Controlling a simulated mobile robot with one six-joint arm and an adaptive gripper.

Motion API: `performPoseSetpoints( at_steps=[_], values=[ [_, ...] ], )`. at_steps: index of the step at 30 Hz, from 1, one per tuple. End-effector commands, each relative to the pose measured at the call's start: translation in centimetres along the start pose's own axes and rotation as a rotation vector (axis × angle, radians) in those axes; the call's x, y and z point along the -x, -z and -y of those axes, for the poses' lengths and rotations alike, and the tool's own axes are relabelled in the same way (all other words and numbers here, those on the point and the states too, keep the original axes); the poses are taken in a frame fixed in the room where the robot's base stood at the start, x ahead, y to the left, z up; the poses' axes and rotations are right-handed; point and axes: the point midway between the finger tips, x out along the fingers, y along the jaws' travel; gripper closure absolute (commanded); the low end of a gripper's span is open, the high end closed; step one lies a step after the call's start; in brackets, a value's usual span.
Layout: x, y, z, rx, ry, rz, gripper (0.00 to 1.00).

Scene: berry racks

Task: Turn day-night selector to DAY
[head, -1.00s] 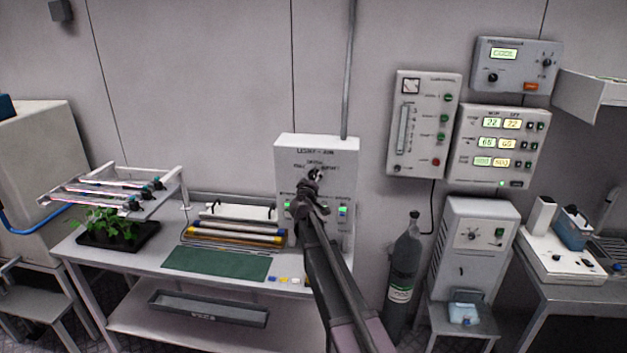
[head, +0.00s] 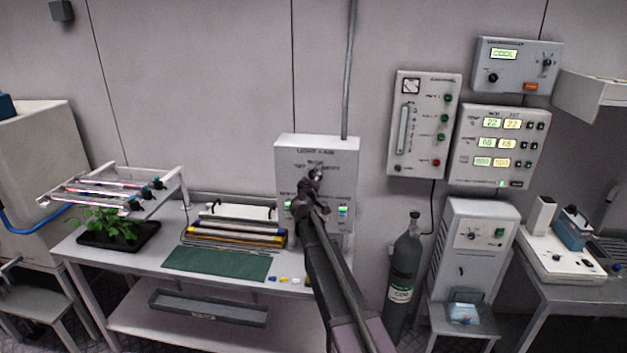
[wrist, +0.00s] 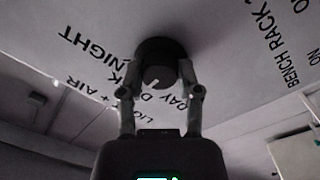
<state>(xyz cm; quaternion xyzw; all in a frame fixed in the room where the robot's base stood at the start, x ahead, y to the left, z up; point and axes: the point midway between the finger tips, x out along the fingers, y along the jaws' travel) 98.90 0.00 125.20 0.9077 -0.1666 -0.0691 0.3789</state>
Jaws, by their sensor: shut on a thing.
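The day-night selector is a round dark knob (wrist: 157,62) with a short white pointer mark, on the pale light and air panel (head: 290,150). In the wrist view, NIGHT is printed to the left of the knob and DAY just below it. The white mark slants on the knob's lower face; I cannot tell exactly which label it points to. My gripper (wrist: 157,84) has one finger on each side of the knob and is shut on it. In the head view my gripper (head: 315,178) is at the panel and largely covers the knob.
Below the panel is a bench with a green mat (head: 218,263), lamp tubes (head: 235,232) and a potted plant (head: 105,222). A grey gas cylinder (head: 403,275) stands to the right. Control boxes (head: 424,120) hang on the wall at the right. A vertical conduit (head: 349,70) rises above the panel.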

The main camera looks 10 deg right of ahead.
Motion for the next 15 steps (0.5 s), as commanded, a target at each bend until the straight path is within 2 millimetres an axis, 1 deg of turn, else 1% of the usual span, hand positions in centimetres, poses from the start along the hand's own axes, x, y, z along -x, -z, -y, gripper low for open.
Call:
performPoseSetpoints(
  at_steps=[8,15],
  values=[
    [-0.29,0.03,-0.03,0.075,-0.004,-0.002,1.00],
    [-0.34,0.02,-0.03,0.228,-0.010,-0.008,1.00]
  ],
)
